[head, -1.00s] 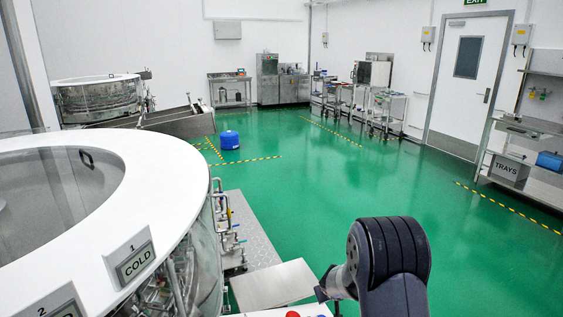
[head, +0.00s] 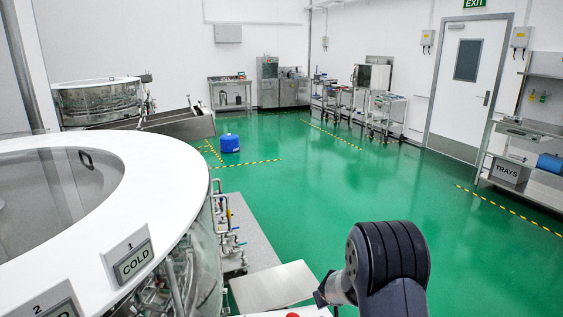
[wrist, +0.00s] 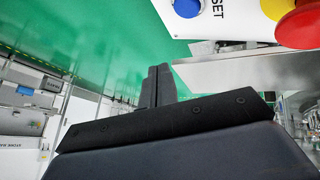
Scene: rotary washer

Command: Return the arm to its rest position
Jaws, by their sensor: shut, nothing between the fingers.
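My arm (head: 388,262) shows at the bottom right of the head view, folded up beside the rotary washer. My gripper is outside the head view. In the wrist view my gripper (wrist: 158,72) is shut, its two dark fingers together with nothing between them. The fingers point over green floor, apart from the control panel at the upper right.
The rotary washer (head: 170,170), with a white ring top and a COLD sign (head: 133,262), fills the left. A panel with a blue button (wrist: 187,7) and a red button (wrist: 300,27) is close to the gripper. Green floor (head: 320,200) is open ahead.

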